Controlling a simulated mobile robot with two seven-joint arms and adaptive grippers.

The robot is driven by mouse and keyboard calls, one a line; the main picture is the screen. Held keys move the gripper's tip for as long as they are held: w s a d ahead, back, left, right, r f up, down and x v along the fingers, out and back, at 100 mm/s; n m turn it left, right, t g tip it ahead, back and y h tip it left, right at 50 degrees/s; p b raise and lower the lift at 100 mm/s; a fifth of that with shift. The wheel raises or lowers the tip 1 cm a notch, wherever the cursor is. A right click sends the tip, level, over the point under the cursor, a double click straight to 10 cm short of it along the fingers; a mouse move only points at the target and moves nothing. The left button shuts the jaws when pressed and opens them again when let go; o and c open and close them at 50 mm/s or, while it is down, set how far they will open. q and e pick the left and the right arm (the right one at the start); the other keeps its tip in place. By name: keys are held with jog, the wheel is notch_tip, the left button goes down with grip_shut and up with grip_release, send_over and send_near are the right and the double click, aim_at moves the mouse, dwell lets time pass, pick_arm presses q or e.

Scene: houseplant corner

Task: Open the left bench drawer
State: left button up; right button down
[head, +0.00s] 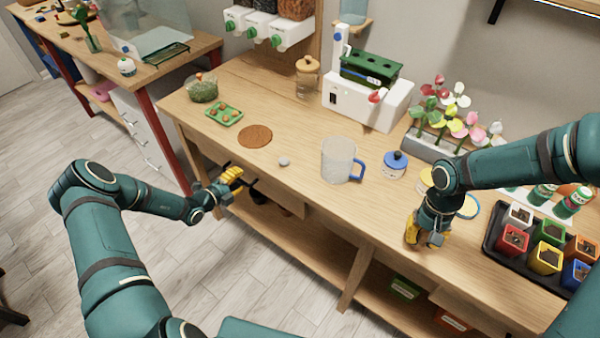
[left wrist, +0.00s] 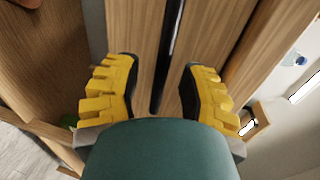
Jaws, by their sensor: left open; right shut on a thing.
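The left bench drawer (head: 287,198) has a wooden front under the bench top and looks shut. My left gripper (head: 233,183) is at its front, left of the middle of the bench. In the left wrist view the gripper (left wrist: 162,92) is open. A dark bar handle (left wrist: 166,60) on the drawer front lies between its two yellow fingers, with gaps on both sides. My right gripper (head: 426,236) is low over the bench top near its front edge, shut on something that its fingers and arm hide.
A black tray (head: 493,243) of coloured pots is at the right. Floor (head: 210,275) is clear before the drawer.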

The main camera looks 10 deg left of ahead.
pick_arm(q)
jog(key=shift+w, duration=0.25)
grip_shut()
jog(key=shift+s, duration=0.15)
